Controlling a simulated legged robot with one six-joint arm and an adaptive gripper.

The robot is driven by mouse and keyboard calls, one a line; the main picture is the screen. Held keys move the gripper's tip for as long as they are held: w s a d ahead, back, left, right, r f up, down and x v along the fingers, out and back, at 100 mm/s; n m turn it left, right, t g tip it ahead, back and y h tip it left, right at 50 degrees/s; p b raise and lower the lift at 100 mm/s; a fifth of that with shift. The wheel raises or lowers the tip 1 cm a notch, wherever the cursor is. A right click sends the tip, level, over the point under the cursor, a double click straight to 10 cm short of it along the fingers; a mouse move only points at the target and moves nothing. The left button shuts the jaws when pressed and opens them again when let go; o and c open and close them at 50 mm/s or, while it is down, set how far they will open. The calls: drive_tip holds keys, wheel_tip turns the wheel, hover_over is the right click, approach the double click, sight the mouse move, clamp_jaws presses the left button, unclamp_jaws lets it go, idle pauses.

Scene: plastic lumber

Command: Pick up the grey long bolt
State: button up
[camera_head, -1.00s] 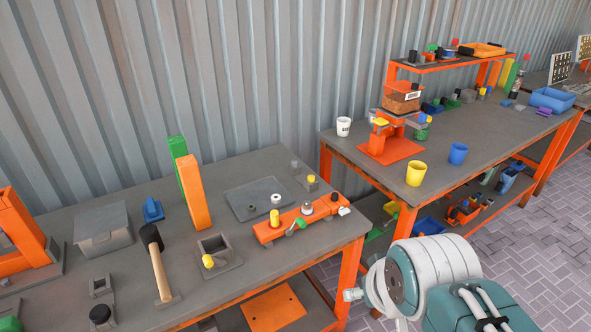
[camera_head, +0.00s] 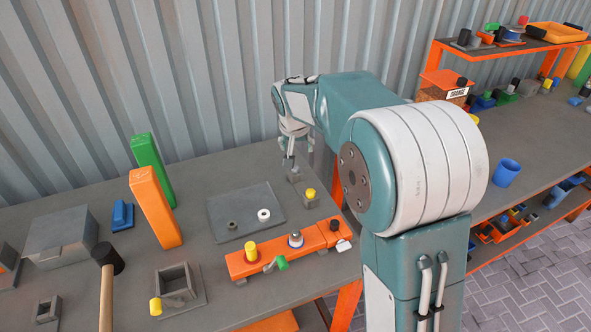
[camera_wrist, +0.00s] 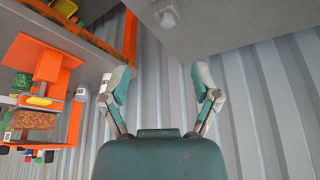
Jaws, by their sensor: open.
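A small grey block-like part (camera_head: 294,176), which may be the grey long bolt, stands near the back right of the near workbench (camera_head: 215,172). In the wrist view a pale grey piece with a many-sided end (camera_wrist: 168,17) shows at the top edge, on the grey bench top; I cannot tell its length. My gripper (camera_head: 289,162) is over the bench's back edge, close to that grey part. In the wrist view my gripper (camera_wrist: 162,80) has its two fingers spread wide with nothing between them.
An orange fixture (camera_head: 270,259) with pegs, a grey plate (camera_head: 225,205) with two small rings, and upright green (camera_head: 150,165) and orange (camera_head: 155,207) blocks stand on the bench. The corrugated wall (camera_head: 130,60) is close behind my gripper.

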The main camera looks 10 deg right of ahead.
approach(295, 168)
drive_tip(key=x, duration=0.9)
drive_tip(key=shift+w+a, duration=0.1)
drive_tip(key=shift+w+d+f, duration=0.1)
drive_tip(key=shift+d+f, duration=0.1)
drive_tip(key=shift+f, duration=0.1)
drive_tip(key=shift+a, duration=0.15)
clamp_jaws()
